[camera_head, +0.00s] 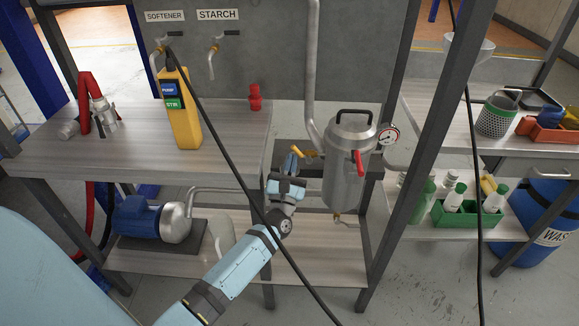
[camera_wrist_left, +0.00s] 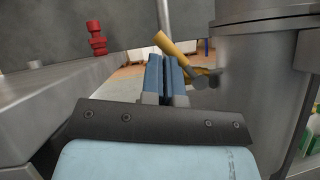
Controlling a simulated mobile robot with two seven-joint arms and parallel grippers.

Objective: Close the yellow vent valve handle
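The yellow vent valve handle (camera_head: 303,151) sticks out to the left of the metal tank (camera_head: 345,175). In the left wrist view the handle (camera_wrist_left: 176,46) slants from upper left down to a metal and brass valve fitting (camera_wrist_left: 203,78) beside the tank wall. My left gripper (camera_head: 294,160) is just left of the tank, close to the handle. In the wrist view its blue fingers (camera_wrist_left: 164,76) are together with nothing seen between them. The handle shows just beyond the fingertips; I cannot tell whether they touch. My right gripper is not in view.
A red-handled valve (camera_head: 359,160) and a pressure gauge (camera_head: 388,135) are on the tank. A yellow pump control box (camera_head: 181,110) stands on the left bench top (camera_head: 110,150). A black cable (camera_head: 215,137) hangs across the view. Dark frame posts (camera_head: 425,140) stand right of the tank.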

